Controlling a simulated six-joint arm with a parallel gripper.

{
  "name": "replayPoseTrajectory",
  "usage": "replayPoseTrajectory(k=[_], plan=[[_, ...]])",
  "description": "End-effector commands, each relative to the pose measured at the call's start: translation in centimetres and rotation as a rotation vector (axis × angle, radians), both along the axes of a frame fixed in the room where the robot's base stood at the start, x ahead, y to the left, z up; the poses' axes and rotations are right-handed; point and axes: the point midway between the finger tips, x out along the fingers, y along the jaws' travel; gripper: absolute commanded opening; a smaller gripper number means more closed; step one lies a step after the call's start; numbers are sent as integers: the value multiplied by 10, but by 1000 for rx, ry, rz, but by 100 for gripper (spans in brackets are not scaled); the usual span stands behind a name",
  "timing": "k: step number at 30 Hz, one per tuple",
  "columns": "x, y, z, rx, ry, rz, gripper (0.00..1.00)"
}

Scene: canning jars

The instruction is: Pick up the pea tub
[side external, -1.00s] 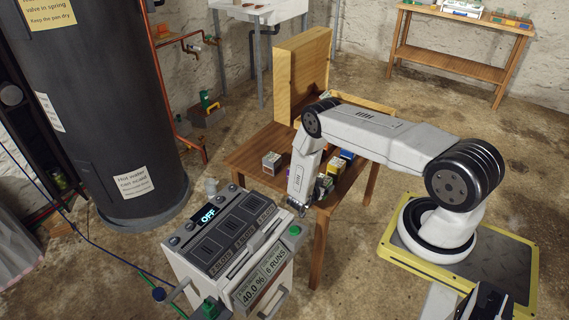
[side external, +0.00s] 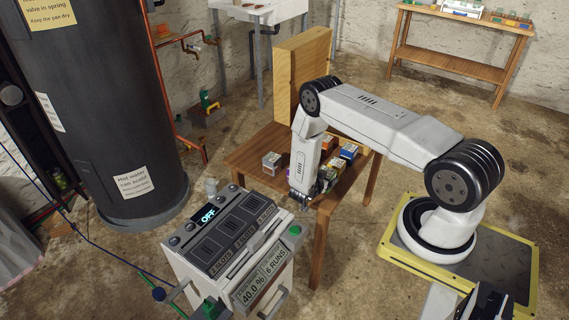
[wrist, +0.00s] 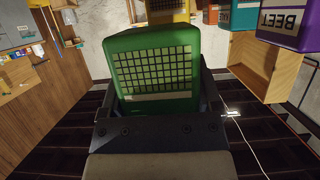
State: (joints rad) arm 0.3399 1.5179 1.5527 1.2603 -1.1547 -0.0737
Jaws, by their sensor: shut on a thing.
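A green tub (wrist: 152,75) with a grid of small squares on its face fills the middle of the wrist view. No name can be read on the side that shows, so I cannot confirm that it is the pea tub. My gripper (wrist: 158,88) is shut on it, with a dark finger at each side. In the side external view my gripper (side external: 312,192) is at the near edge of the wooden table, and the held tub is hard to make out there. I cannot tell how far the tub is above the tabletop.
A purple tub marked BEET (wrist: 292,22) and a teal tub (wrist: 238,14) show in the wrist view. A grey machine reading OFF (side external: 225,235) stands close in front.

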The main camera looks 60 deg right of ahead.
Motion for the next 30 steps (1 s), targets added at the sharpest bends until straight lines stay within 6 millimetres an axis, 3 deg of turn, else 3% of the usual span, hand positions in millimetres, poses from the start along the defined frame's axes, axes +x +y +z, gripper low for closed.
replayPoseTrajectory(k=[11,21,30], plan=[[-31,19,45,-1,1,0,20],[-75,47,66,-1,1,1,20],[-100,63,79,-1,0,1,20]])
